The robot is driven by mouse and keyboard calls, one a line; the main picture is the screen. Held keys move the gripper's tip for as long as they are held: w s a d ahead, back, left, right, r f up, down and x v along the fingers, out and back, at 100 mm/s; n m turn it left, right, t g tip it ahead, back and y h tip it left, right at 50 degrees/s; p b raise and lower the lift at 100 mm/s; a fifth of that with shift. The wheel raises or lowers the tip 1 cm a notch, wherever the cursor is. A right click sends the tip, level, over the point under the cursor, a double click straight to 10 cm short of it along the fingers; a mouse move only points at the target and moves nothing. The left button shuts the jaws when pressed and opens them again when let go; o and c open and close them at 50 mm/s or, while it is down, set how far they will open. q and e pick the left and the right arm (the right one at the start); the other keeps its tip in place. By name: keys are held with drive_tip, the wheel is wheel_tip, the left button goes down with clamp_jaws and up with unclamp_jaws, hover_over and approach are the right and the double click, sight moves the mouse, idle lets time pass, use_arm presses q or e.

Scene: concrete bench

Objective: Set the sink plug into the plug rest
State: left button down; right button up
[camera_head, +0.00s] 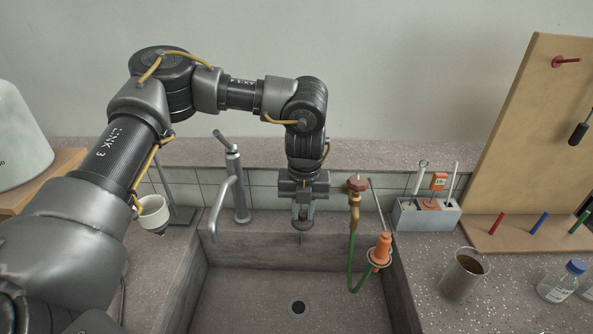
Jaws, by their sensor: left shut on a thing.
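My left gripper (303,222) points down over the back edge of the sink (245,285). It is shut on a small grey thing that is mostly hidden between the fingers, with a thin dark bit hanging below. I cannot tell for sure that this is the sink plug. The round drain (298,307) in the sink floor shows uncovered, below and in front of the gripper. I cannot clearly make out the plug rest. My right gripper is not in view.
A grey tap (239,195) stands left of the gripper. A brass tap (354,205) with a green hose and an orange cone (380,248) stands right. A white cup (152,213) is left.

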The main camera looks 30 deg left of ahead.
use_arm(q)
drive_tip(key=w+a+r+m+p, duration=0.1)
drive_tip(key=w+a+m+p, duration=0.1)
drive_tip(key=m, duration=0.8)
drive_tip(key=w+a+r+m+p, duration=0.1)
drive_tip(key=w+a+m+p, duration=0.2)
drive_tip(key=m, duration=0.7)
drive_tip(key=shift+w+r+m+p, duration=0.3)
drive_tip(key=shift+w+p, duration=0.45)
drive_tip(key=shift+p, duration=0.35)
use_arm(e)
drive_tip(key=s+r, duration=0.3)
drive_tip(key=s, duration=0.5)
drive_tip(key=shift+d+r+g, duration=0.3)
use_arm(q)
drive_tip(key=shift+f, duration=0.15)
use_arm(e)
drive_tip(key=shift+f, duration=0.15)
